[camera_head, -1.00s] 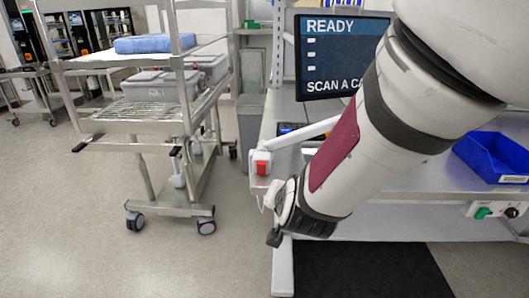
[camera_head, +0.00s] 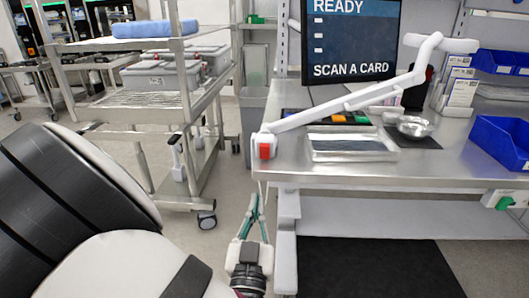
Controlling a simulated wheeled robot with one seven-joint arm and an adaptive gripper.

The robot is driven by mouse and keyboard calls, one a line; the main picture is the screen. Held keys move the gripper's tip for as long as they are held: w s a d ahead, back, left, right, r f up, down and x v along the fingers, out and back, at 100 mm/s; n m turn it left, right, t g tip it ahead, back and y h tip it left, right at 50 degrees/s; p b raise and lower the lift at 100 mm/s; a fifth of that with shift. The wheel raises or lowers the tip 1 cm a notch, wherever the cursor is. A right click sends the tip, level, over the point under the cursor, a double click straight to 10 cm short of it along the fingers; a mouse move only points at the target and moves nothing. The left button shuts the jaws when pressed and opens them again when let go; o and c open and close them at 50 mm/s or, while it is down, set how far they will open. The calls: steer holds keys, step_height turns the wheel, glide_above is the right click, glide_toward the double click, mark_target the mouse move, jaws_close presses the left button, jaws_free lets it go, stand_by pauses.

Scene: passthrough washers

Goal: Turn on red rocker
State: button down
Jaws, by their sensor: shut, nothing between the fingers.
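The red rocker (camera_head: 265,151) is a small red switch on a white housing (camera_head: 256,141) at the left front corner of the steel bench. A pale lamp-like arm rises from that housing to the right. My gripper (camera_head: 256,196) is below the rocker in the picture, with its greenish fingers pointing up toward it. The fingers are shut and empty, and a gap shows between their tips and the rocker. Whether the rocker is pressed to on or off cannot be told.
The steel bench (camera_head: 456,165) carries a tray (camera_head: 350,146), a metal bowl (camera_head: 412,126) and a blue bin (camera_head: 500,142). A monitor (camera_head: 350,40) reads "READY, SCAN A CARD". A steel cart (camera_head: 190,100) stands left. Floor between is open. My arm fills the lower left.

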mark_target(262, 148)
steer(key=shift+s+a, duration=0.15)
steer(key=shift+s, duration=0.05)
steer(key=x, duration=1.4)
steer(key=shift+a+r, duration=0.1)
steer(key=shift+r, duration=0.1)
